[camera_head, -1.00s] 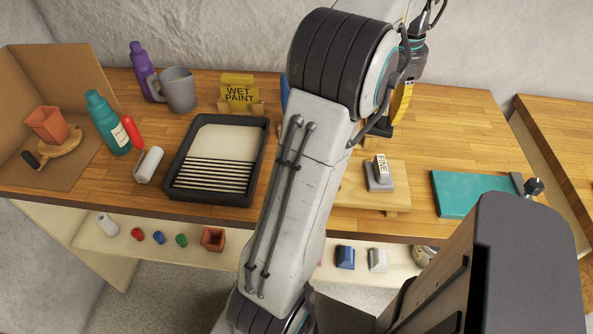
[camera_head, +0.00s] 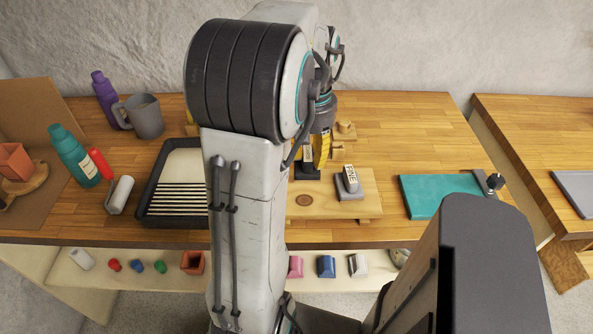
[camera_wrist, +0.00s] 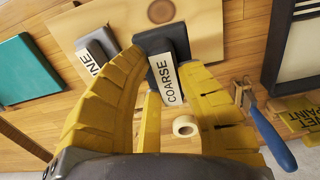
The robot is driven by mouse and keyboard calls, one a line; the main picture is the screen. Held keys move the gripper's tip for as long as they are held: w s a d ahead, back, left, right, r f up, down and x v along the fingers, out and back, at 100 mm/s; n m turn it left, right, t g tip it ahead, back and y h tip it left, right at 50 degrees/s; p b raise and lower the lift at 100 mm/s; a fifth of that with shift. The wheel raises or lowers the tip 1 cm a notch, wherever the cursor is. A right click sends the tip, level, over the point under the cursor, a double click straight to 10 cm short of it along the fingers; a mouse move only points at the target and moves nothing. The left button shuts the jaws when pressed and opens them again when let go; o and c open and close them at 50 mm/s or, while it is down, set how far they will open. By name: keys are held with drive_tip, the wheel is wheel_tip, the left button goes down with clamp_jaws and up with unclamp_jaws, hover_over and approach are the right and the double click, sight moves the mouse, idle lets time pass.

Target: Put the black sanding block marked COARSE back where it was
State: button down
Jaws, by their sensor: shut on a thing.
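My gripper's yellow fingers (camera_wrist: 160,64) are shut on the black sanding block (camera_wrist: 160,44), whose white label reads COARSE. In the head view my gripper (camera_head: 320,152) points down over the back of a wooden board (camera_head: 325,207). The black block (camera_head: 307,172) shows just below it, at the board's back left. I cannot tell whether the block touches the board. The grey block marked FINE (camera_head: 349,186) stands on the board to the right; it also shows in the wrist view (camera_wrist: 100,66). A dark round mark (camera_head: 304,200) is on the board in front of the black block.
A teal slab (camera_head: 432,196) lies right of the board, and a black paint tray (camera_head: 172,190) lies left. The wrist view shows a tape roll (camera_wrist: 185,126) and a blue-handled tool (camera_wrist: 268,135) near the fingers. The bench's back right is clear.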

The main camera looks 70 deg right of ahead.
drive_tip(key=shift+w+a+f+p, duration=0.3)
drive_tip(key=shift+w+a+f, duration=0.2)
drive_tip(key=shift+w, duration=0.15)
drive_tip(key=shift+w+a+f+p, duration=0.25)
drive_tip(key=shift+w+a+f, duration=0.2)
drive_tip(key=shift+w, duration=0.2)
drive_tip(key=shift+f+p, duration=0.7)
drive_tip(key=shift+p, duration=0.1)
drive_tip(key=shift+f, duration=1.3)
drive_tip(key=shift+f, duration=0.1)
drive_tip(key=c, duration=0.9)
unclamp_jaws()
drive_tip(key=shift+c, duration=0.2)
wheel_tip(320, 180, up, 11)
drive_tip(key=shift+r+b, duration=0.15)
drive_tip(key=shift+b, duration=0.8)
drive_tip(key=shift+w+r, duration=0.1)
drive_tip(key=shift+r, duration=0.35)
